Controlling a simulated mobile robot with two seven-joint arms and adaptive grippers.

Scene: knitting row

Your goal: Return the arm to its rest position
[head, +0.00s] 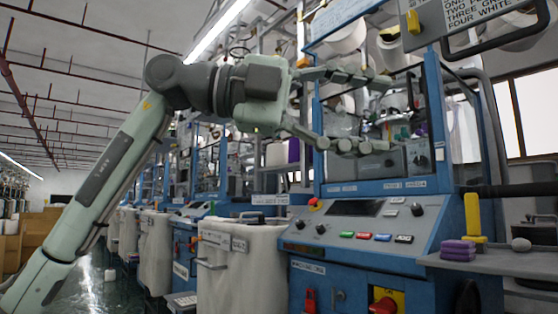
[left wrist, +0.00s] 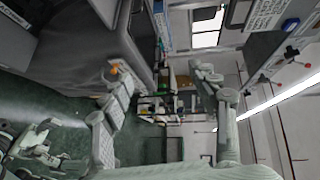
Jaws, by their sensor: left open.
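My left arm rises from the lower left of the head view and bends at a raised elbow. My left gripper (head: 372,112) points right in front of the blue knitting machine (head: 437,140), at the height of its window. Its two fingers are spread wide apart with nothing between them. In the left wrist view the same gripper (left wrist: 162,76) shows both fingers apart, with an empty gap. Whether the fingers touch the machine cannot be told; no contact is seen.
The machine's control panel (head: 372,229) with coloured buttons sits below the gripper. A grey shelf (head: 500,264) at right holds purple blocks (head: 458,250) and a yellow piece (head: 472,220). White bins (head: 245,270) line the row.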

